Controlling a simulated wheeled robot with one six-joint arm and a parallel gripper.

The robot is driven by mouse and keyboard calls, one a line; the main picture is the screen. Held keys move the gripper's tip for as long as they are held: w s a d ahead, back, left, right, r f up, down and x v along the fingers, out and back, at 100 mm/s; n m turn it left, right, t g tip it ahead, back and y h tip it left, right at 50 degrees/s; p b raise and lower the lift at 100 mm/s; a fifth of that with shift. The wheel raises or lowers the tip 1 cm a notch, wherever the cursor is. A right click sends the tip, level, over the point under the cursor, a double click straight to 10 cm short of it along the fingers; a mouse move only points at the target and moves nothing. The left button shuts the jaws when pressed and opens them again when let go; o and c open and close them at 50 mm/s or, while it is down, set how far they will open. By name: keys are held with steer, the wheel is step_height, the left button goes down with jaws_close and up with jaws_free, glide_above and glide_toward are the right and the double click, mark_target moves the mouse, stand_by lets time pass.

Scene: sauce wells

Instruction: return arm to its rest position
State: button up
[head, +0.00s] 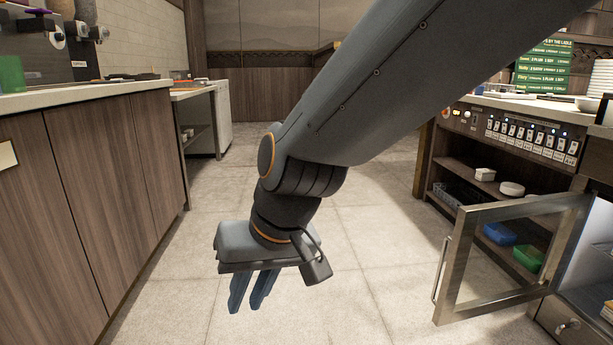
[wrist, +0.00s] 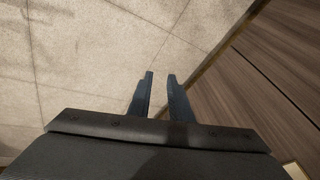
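My gripper (head: 252,292) hangs from my arm in the middle of the head view, with its fingers pointing down over the tiled floor. In the wrist view my gripper (wrist: 161,88) shows two dark blue fingers apart, with only bare floor seen between and beyond them. It is open and holds nothing. My arm reaches in from the upper right of the head view and bends at the wrist.
A wooden cabinet (head: 85,205) with a counter stands on the left. On the right, a glass-fronted door (head: 505,262) stands open into the aisle beside shelves holding a blue tub (head: 499,233) and a green tub (head: 528,257). The floor (head: 345,270) between is clear.

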steer(key=s+d+n+g+h+p, duration=0.1)
steer(key=s+d+g+h, duration=0.1)
steer(key=s+d, duration=0.75)
steer(key=d+r+m+p, duration=0.2)
steer(key=d+r+p, duration=0.4)
steer(key=r+p, duration=0.3)
steer(key=s+d+r+m+h+p, duration=0.1)
steer(key=d+r+p, duration=0.5)
steer(key=p, duration=1)
steer(key=d+r+m+h+p, duration=0.1)
steer(key=d+r+m+p, duration=0.2)
steer(key=d+r+p, duration=0.4)
step_height(320, 180, up, 5)
steer(key=p, duration=0.5)
steer(key=shift+s+r, duration=0.2)
steer(key=shift+s, duration=0.15)
steer(key=shift+a, duration=0.1)
